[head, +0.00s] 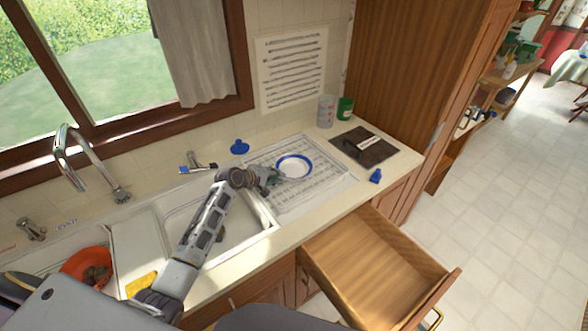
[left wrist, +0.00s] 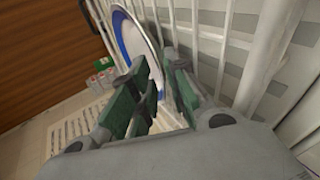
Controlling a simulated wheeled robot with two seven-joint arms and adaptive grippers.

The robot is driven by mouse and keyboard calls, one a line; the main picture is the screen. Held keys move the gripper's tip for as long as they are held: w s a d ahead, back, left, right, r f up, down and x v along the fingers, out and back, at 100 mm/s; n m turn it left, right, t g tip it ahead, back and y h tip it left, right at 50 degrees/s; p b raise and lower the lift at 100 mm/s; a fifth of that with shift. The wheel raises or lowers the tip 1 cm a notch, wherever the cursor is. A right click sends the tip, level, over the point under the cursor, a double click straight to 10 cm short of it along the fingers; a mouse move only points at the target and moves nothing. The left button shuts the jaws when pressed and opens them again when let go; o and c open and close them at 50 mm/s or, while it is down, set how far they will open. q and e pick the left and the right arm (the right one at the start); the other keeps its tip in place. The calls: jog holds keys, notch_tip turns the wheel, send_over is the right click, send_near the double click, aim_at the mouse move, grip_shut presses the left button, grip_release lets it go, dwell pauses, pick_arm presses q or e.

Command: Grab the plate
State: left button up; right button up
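A white plate with a blue rim (head: 294,167) lies on a wire dish rack (head: 320,187) beside the sink. My left gripper (head: 274,179) is at the plate's left edge, low over the rack. In the left wrist view the plate (left wrist: 137,38) is just past the fingertips, and its near edge shows in the gap between them. The fingers of my left gripper (left wrist: 157,68) are apart, so it is open; whether they touch the plate is hard to tell. My right gripper is not in view.
A dark board (head: 364,149) with a utensil on it lies right of the rack. A green can (head: 345,108) and a grey can (head: 326,111) stand behind. An open drawer (head: 378,268) juts out below the counter. A tall faucet (head: 88,160) stands at left.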

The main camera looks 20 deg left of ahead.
pick_arm(q)
jog(key=shift+x, duration=0.9)
grip_shut()
